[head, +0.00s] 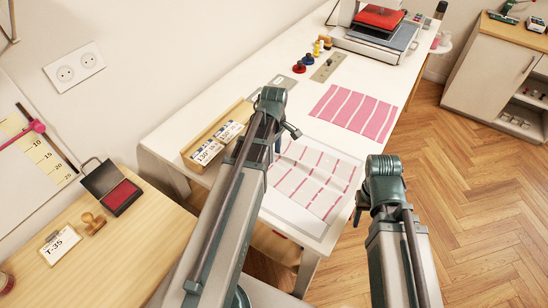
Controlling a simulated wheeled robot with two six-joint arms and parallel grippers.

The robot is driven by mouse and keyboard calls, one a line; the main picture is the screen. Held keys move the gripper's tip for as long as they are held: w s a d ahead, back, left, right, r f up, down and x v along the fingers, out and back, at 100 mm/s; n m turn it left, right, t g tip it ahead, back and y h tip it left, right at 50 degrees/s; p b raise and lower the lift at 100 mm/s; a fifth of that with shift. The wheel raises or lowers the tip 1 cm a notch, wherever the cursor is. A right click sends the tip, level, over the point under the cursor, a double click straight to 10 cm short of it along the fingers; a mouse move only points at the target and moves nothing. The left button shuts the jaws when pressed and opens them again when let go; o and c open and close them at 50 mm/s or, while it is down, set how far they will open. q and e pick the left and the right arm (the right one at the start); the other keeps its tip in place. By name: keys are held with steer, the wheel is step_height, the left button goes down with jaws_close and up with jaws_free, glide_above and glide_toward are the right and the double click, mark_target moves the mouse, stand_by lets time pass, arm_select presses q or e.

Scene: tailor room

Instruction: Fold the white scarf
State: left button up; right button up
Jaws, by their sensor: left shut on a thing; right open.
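The white scarf (312,184), marked with thin pink stripes, lies at the near end of the white table (225,128). Part of it is hidden behind my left arm. My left gripper (278,148) is at the scarf's far left side, mostly hidden by its own arm. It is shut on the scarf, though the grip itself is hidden. My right gripper (358,214) is open, just right of the scarf near the table's right edge, and its fingertips are hard to make out.
A pink and white striped cloth (353,112) lies flat behind the scarf. A wooden box with labelled cards (207,150) stands on the left. Spools (299,67) and a press (375,40) stand farther back. A side table holds a red ink pad (122,196). Wooden floor is clear on the right.

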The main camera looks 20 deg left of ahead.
arm_select(q)
jaws_close()
stand_by(0.4)
steer(key=s+d+r+p, duration=0.2)
steer(key=d+r+p, duration=0.9)
steer(key=d, duration=0.2)
steer(key=d+f+b, duration=0.6)
steer(key=d, duration=0.1)
steer(key=s+d+f+b, duration=0.1)
steer(key=d+f+b, duration=0.2)
steer(key=shift+s+d, duration=0.1)
steer(key=shift+d, duration=0.1)
steer(key=shift+s+d+f+b, duration=0.1)
steer(key=shift+d+f+b, duration=0.3)
steer(key=shift+d+f, duration=0.1)
